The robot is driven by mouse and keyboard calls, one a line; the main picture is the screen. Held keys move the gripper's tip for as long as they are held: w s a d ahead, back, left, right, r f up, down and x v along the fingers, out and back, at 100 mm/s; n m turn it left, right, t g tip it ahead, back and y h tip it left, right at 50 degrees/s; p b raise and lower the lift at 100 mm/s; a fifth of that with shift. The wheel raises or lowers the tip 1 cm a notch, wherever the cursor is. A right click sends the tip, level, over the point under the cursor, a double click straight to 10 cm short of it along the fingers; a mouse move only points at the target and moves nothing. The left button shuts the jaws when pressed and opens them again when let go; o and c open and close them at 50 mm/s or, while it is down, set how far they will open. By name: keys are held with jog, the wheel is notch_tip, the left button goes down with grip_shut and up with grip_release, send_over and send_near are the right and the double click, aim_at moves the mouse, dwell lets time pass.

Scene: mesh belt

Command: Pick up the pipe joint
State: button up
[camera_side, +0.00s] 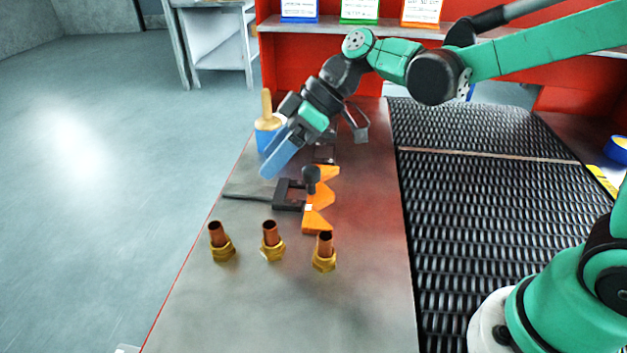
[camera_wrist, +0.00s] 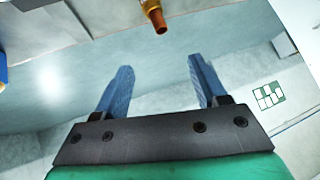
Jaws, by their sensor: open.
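Three pipe joints, each a copper tube in a brass hex fitting, stand upright on the metal bench in the side view: a left one (camera_side: 222,243), a middle one (camera_side: 272,241) and a right one (camera_side: 324,252). My gripper (camera_side: 267,172) has blue fingers and hangs above the bench's left part, behind the joints and apart from them. In the wrist view my gripper (camera_wrist: 160,64) is open with nothing between its fingers. One pipe joint (camera_wrist: 157,18) shows at the top edge there, partly cut off, beyond the fingertips; I cannot tell which one.
An orange notched holder (camera_side: 318,222) with a black clamp (camera_side: 290,194) sits behind the joints. A blue container (camera_side: 266,137) with a wooden-handled tool stands farther back. The black mesh belt (camera_side: 470,220) runs along the right. The bench's front is clear.

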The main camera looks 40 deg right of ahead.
jog(key=w+a+f+n+g+y, duration=0.3)
jog(key=a+n+y, duration=0.1)
jog(key=a+n, duration=0.25)
jog(key=n+y, duration=0.1)
jog(key=n, duration=0.1)
send_near(212, 253)
jog(key=shift+g, duration=0.4)
jog(key=a, duration=0.2)
jog(key=a+r, duration=0.1)
jog(key=a, duration=0.1)
jog(key=shift+w+a, duration=0.15)
jog(key=shift+a, duration=0.05)
jog(key=x, duration=0.5)
jog(key=shift+r, duration=0.1)
grip_shut()
